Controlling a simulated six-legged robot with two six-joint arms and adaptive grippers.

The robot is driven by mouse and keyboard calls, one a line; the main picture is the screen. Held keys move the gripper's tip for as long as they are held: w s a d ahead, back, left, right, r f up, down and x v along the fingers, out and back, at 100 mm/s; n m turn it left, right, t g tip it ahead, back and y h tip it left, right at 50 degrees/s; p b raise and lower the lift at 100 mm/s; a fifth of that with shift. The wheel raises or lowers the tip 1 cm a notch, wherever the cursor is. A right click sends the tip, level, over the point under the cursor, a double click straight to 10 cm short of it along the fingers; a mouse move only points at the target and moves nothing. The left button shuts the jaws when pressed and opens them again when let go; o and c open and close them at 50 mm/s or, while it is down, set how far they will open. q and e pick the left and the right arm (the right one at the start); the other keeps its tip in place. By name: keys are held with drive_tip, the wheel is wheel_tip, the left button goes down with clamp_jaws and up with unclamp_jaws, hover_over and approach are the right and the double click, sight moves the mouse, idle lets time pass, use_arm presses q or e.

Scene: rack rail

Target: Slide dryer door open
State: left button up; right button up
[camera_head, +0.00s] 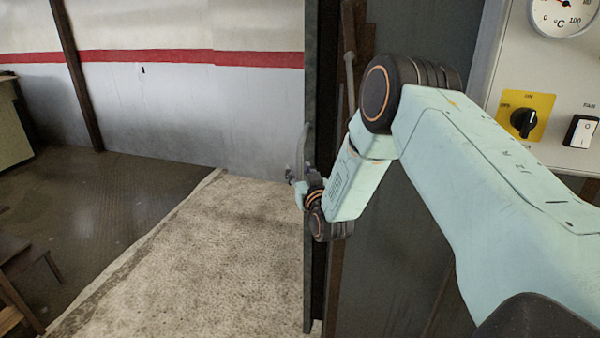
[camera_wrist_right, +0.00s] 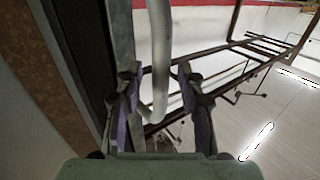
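The dryer door (camera_head: 322,80) is a tall dark panel seen nearly edge-on in the head view; its grey edge (camera_wrist_right: 121,40) runs upright in the wrist view. A pale grey bar handle (camera_wrist_right: 158,50) stands beside that edge and shows small in the head view (camera_head: 302,150). My right gripper (camera_wrist_right: 160,82) is at the handle, with a finger on either side of the bar. Gaps seem to show between the bar and the fingers, so it looks open around the handle. In the head view the right gripper (camera_head: 296,182) is small and partly hidden by its wrist. My left gripper is out of view.
A control panel (camera_head: 560,70) with a dial and switches is at the right. A dark metal frame (camera_wrist_right: 262,57) stands beyond the handle in the wrist view. Pale floor (camera_head: 220,260) left of the door is clear. Wooden furniture (camera_head: 15,265) is at the lower left.

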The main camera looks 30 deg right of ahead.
drive_tip(key=shift+w+d+f, duration=0.1)
drive_tip(key=shift+w+f, duration=0.15)
drive_tip(key=shift+w, duration=0.15)
drive_tip(key=shift+s+r, duration=0.2)
drive_tip(key=shift+s, duration=0.05)
drive_tip(key=c, duration=0.6)
clamp_jaws()
drive_tip(key=shift+w+f, duration=0.1)
drive_tip(key=shift+f, duration=0.05)
